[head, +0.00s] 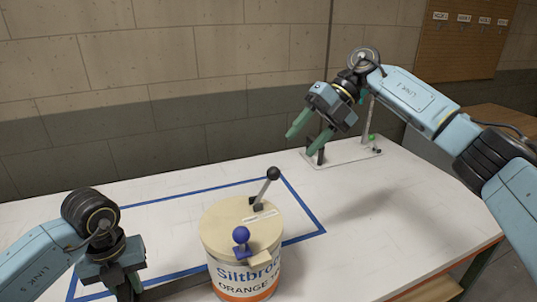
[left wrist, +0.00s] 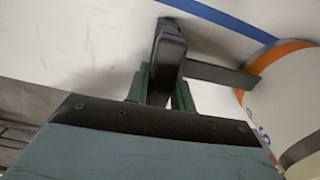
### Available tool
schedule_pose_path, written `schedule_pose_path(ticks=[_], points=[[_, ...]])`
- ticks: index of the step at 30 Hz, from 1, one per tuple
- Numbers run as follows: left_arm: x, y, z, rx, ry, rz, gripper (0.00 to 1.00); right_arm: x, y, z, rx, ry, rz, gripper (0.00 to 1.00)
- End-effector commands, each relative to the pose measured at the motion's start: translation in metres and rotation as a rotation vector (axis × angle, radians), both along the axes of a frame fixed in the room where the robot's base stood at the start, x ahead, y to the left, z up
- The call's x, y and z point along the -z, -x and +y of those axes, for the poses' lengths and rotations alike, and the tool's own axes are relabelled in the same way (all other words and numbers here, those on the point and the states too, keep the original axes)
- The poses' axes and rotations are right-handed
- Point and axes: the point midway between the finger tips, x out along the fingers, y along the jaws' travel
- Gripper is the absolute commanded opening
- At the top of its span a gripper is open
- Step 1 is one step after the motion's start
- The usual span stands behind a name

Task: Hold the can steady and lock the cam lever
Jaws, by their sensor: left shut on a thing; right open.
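The can (head: 243,278) stands upright near the table's front, white with an orange band and a cream lid (head: 222,215). On the lid, a grey lever (head: 264,190) with a black knob tilts up to the right, and a blue knob (head: 241,235) stands near the front edge. My left gripper (head: 127,292) is low at the left of the can, shut on a dark handle (left wrist: 168,60). A dark bar (left wrist: 220,76) runs from that handle to the can's side. My right gripper (head: 310,134) is open and empty, in the air behind and above the can.
A blue tape outline (head: 304,207) marks the white table (head: 400,205). A white plate (head: 345,155) with a dark post and a green-tipped part sits at the back, behind my right gripper. The tabletop right of the can is clear. A pegboard (head: 465,40) hangs on the wall.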

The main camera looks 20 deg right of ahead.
Motion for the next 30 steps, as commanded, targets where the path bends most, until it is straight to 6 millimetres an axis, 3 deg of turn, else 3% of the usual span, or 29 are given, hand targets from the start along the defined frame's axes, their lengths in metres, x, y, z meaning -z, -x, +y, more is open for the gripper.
schedule_pose_path(ticks=[13,14,19,30], points=[[-0.0005,-0.0001,-0.0009,0.001,0.003,-0.001,0.0,-0.0109,-0.0006,-0.0111,0.0,0.0,0.001,0.48],[-0.0005,-0.0001,-0.0009,0.001,0.003,-0.001,0.26,-0.0109,-0.0006,-0.0111,0.0,0.0,0.001,0.48],[-0.0005,-0.0001,-0.0009,0.001,0.003,-0.001,0.48,-0.0107,-0.0006,-0.0109,0.0,0.0,0.001,0.48],[-0.0067,-0.0006,-0.0009,0.001,0.003,-0.002,0.49,-0.0106,-0.0006,-0.0108,0.0,0.0,0.001,0.48]])
